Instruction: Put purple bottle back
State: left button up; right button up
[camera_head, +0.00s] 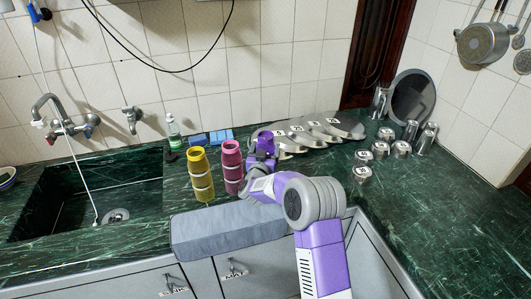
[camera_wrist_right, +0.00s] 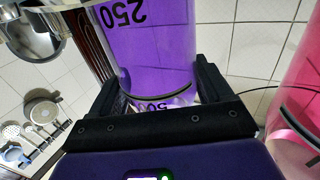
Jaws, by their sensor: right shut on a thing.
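The purple bottle (camera_head: 265,143) is at my right gripper (camera_head: 259,163) on the green counter, just right of the pink bottle (camera_head: 232,168). The arm and gripper hide much of it. In the right wrist view the purple bottle (camera_wrist_right: 150,45), with "250" printed on it, is between the two black fingers of my right gripper (camera_wrist_right: 155,92), which is shut on it. I cannot tell whether its base touches the counter. The pink bottle also shows at the right edge of the wrist view (camera_wrist_right: 300,110). My left gripper is not in view.
A yellow bottle (camera_head: 200,175) stands left of the pink one. Blue sponges (camera_head: 211,138) and a soap bottle (camera_head: 173,130) are behind. Metal lids (camera_head: 318,128) lie right of the purple bottle, with several metal cups (camera_head: 400,149) farther right. A sink (camera_head: 90,200) is at the left.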

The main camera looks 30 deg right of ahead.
dwell(0.3)
jog(key=o, duration=1.5)
jog(key=shift+f, duration=0.25)
jog(key=o, duration=0.4)
jog(key=shift+c, duration=0.2)
jog(key=shift+r, duration=0.1)
jog(key=shift+r, duration=0.1)
jog(key=p+v, duration=0.1)
jog(key=v, duration=1.1)
jog(key=shift+a, duration=0.1)
